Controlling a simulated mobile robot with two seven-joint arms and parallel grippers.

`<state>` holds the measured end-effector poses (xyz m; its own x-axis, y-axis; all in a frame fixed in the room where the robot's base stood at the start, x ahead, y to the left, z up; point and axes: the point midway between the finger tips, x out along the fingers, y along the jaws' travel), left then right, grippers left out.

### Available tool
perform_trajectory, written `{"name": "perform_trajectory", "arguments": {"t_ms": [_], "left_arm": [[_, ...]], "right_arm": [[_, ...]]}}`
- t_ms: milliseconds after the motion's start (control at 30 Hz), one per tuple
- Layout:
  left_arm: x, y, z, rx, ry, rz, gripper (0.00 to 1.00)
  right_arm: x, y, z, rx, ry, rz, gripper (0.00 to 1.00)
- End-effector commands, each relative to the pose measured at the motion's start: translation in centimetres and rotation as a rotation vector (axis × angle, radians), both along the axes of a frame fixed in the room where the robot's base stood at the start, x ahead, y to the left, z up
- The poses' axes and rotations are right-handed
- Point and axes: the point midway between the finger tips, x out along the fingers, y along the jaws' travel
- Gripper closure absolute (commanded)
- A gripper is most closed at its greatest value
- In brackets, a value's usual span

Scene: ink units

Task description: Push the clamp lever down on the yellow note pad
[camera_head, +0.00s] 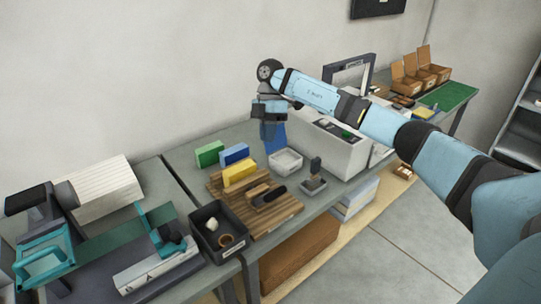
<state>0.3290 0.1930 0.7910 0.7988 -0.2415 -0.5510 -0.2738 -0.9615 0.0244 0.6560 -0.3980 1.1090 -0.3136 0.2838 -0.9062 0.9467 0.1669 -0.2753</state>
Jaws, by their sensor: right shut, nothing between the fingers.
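A yellow block that looks like the note pad (239,174) stands on a slatted wooden board on the table. No lever is clearly recognisable on it. Two dark pieces (271,194) lie on the board just in front of it; I cannot tell whether either is a clamp lever. My right gripper (270,122) is shut and empty, pointing down above the back of the table, behind and to the right of the yellow block, apart from it. Its fingertips are hard to make out against a blue shape below. My left gripper is not in view.
A green block (209,153) and a blue block (234,154) stand behind the yellow one. A white tray (286,160), a stamp-like tool (314,178) and a white box (335,151) are to the right. A dark bin (219,239) and a teal-handled machine (45,265) are to the left.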

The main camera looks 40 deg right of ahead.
Motion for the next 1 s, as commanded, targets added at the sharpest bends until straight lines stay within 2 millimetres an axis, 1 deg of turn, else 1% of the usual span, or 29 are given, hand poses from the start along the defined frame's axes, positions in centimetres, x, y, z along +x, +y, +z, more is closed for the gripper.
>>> {"name": "perform_trajectory", "arguments": {"t_ms": [167, 400, 467, 500, 600, 700, 1000], "left_arm": [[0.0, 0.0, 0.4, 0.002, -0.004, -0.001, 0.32], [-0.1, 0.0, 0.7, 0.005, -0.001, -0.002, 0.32], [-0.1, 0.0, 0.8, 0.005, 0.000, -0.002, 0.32], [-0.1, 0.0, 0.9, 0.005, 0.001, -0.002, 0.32], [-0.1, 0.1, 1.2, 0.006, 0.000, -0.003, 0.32], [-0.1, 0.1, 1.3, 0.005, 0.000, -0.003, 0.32], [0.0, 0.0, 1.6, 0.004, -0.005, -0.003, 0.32]], "right_arm": [[-1.1, 0.9, -3.0, 0.000, 0.004, 0.001, 1.00], [-2.7, 2.4, -7.6, 0.000, 0.003, 0.001, 1.00], [-3.2, 2.6, -8.5, 0.000, 0.002, 0.001, 1.00], [-3.8, 2.4, -8.9, 0.000, 0.002, 0.001, 1.00], [-4.8, 2.4, -9.8, 0.000, 0.002, 0.001, 1.00], [-5.4, 2.3, -10.4, 0.000, 0.000, 0.000, 1.00], [-5.8, 2.3, -10.8, -0.001, -0.001, 0.001, 1.00]]}}
